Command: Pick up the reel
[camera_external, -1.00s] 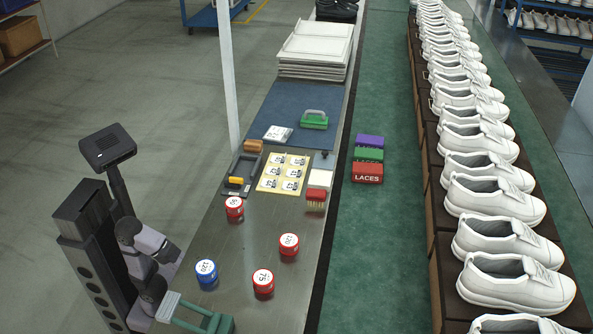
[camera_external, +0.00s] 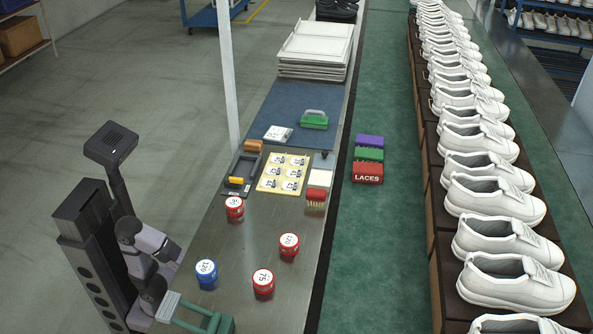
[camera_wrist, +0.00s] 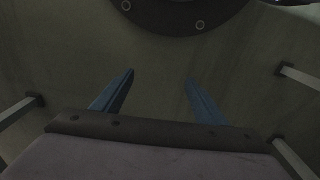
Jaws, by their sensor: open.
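Several reels stand upright on the steel bench in the external view. A blue reel (camera_external: 206,275) marked 120 is closest to my arm. A red reel (camera_external: 263,282) marked 75 is to its right, a second red reel (camera_external: 289,245) is above that, and a third red reel (camera_external: 234,209) is farther up and left. Which one is meant is not shown. In the wrist view my gripper (camera_wrist: 160,78) has two blue fingers spread apart with nothing between them. My gripper cannot be made out clearly in the external view.
Past the reels are a black tray (camera_external: 240,173), a yellow card sheet (camera_external: 284,172) and a red-topped brush (camera_external: 315,197). A teal frame (camera_external: 200,317) is at the near edge. A conveyor with red, green and purple boxes (camera_external: 367,172) and white shoes runs on the right.

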